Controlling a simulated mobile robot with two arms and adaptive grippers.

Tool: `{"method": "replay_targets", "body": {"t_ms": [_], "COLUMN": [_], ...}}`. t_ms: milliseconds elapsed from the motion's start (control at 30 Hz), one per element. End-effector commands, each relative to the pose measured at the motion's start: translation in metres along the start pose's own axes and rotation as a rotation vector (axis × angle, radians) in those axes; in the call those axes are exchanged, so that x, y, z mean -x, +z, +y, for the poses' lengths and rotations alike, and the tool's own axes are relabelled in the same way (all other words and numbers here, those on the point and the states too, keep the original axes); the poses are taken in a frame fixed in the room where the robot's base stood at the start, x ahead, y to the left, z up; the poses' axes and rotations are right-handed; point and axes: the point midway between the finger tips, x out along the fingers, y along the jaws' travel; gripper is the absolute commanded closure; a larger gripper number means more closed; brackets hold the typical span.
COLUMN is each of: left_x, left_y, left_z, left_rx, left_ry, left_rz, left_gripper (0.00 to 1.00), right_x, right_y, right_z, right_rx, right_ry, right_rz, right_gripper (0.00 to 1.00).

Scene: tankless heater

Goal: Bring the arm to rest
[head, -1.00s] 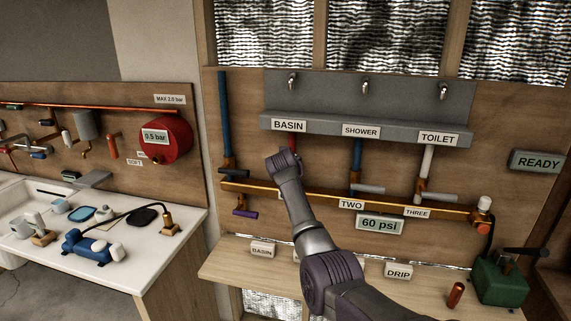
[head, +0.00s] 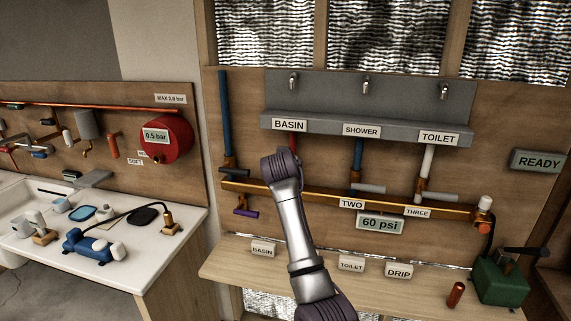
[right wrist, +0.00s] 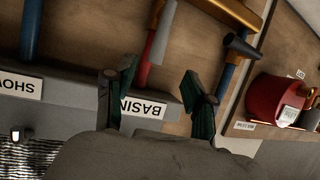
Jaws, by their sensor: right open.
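My right arm (head: 290,220) rises from the bottom of the head view in front of the pipe board, its wrist end (head: 280,168) below the BASIN label. The gripper itself is hidden behind the wrist there. In the right wrist view my right gripper (right wrist: 160,88) has its two dark green fingers spread wide with nothing between them. The upside-down BASIN label (right wrist: 145,107) and the red pipe (right wrist: 150,45) show beyond the fingers. My left gripper is not in view.
The copper manifold (head: 320,199) with its valve handles crosses the board close to my arm. Below, a wooden shelf (head: 225,265) bears BASIN, TOILET (head: 351,265) and DRIP tags, a red cylinder (head: 455,294) and a green pump (head: 502,280). A white counter (head: 120,275) stands left.

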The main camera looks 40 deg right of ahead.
Motion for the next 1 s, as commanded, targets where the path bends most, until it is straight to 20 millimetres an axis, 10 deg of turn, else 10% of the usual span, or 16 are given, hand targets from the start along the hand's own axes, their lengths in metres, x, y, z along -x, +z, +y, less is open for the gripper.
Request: {"method": "replay_targets", "body": {"t_ms": [367, 533, 1000], "left_x": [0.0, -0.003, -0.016], "left_y": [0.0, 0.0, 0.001], "left_z": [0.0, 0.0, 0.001], "left_rx": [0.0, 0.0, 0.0], "left_ry": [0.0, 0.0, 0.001], "left_rz": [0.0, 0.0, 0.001], "left_gripper": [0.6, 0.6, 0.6], "right_x": [-0.001, -0.013, -0.049], "right_y": [0.0, 0.036, 0.374], "right_z": [0.0, -0.011, -0.054], "right_rx": [0.001, 0.054, 0.418], "right_ry": [0.0, -0.019, -0.227], "right_rz": [0.0, -0.033, -0.322], "right_gripper": [0.45, 0.45, 0.45]}}
